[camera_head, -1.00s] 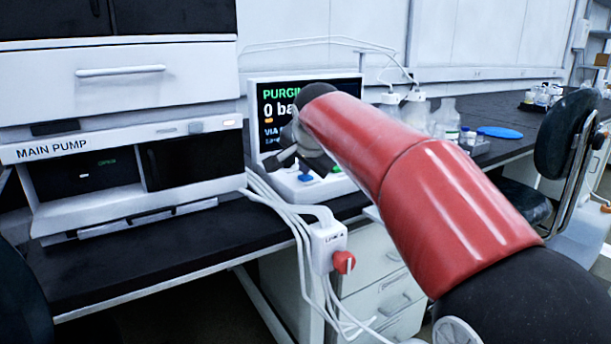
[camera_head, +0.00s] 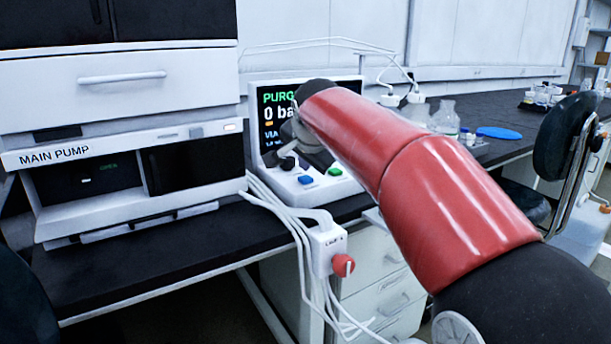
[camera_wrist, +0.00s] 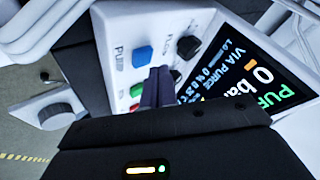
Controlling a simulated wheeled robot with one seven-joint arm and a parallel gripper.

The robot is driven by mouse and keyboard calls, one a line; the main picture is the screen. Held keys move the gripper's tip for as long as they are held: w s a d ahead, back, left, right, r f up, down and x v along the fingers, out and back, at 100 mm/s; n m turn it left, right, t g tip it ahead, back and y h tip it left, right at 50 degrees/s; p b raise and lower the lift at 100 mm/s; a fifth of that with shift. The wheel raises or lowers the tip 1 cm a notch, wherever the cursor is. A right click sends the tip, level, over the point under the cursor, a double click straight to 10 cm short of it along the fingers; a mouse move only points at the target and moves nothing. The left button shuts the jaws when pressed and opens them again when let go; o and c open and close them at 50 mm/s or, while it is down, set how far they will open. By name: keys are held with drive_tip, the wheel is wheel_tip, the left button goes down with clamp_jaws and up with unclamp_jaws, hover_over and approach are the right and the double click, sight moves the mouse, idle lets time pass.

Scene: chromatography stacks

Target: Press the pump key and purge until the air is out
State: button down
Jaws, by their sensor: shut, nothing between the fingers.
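The white control box (camera_head: 322,190) stands on the bench beside the main pump stack. Its screen (camera_head: 270,115) shows green purge lettering and "0 bar", with "VIA PURGE" below; my arm covers part of it. The blue key (camera_head: 305,180) has the label PUMP beside it, and it shows in the wrist view (camera_wrist: 142,57). A green key (camera_head: 335,172) and a black knob (camera_head: 288,162) are on the same panel; a red key (camera_wrist: 134,107) shows in the wrist view. My gripper (camera_wrist: 158,72) is shut and empty over the panel, close to the blue key; contact is not visible.
The main pump (camera_head: 90,185) fills the left of the bench. White tubes run down to a box with a red knob (camera_head: 343,265) at the bench edge. A chair (camera_head: 565,140) stands at right.

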sight(306, 180)
drive_tip(key=shift+r, duration=0.1)
wheel_tip(306, 180, up, 5)
drive_tip(key=p, duration=0.4)
drive_tip(key=shift+p, duration=0.35)
drive_tip(key=s+d+f+n+g, duration=0.1)
drive_tip(key=s+d+f+n, duration=0.1)
drive_tip(key=s+d+f, duration=0.45)
drive_tip(key=s+d+f+n+h, duration=0.1)
drive_tip(key=s+d, duration=0.3)
drive_tip(key=s, duration=0.5)
drive_tip(key=s+d+f+n+g, duration=0.1)
drive_tip(key=s+d+f+n, duration=0.15)
drive_tip(key=s+d, duration=0.4)
drive_tip(key=s+d+f+n+g, duration=0.1)
drive_tip(key=s+f, duration=0.9)
drive_tip(key=s, duration=0.2)
drive_tip(key=shift+h, duration=0.3)
